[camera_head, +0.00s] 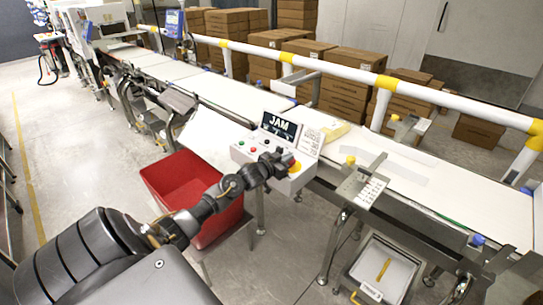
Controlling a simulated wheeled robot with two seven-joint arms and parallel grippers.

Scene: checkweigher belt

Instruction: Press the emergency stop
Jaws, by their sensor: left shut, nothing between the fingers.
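A white control box (238,153) stands at the near edge of the belt, with a dark screen (279,125) reading "JAM" and small coloured buttons on its sloped face. An orange-yellow part (296,167), which looks like the emergency stop, shows at the right end of the box, partly hidden by my left gripper. My left gripper (284,163) is shut and empty, over the right part of the box and right beside that part. I cannot tell whether it touches it. My right gripper is not in view.
A red bin (178,172) stands on the floor below my left forearm. The white belt (400,178) runs across behind the box, with a yellow-and-white rail (345,60) above it. Stacked cardboard boxes (345,75) stand behind. Open floor lies at left.

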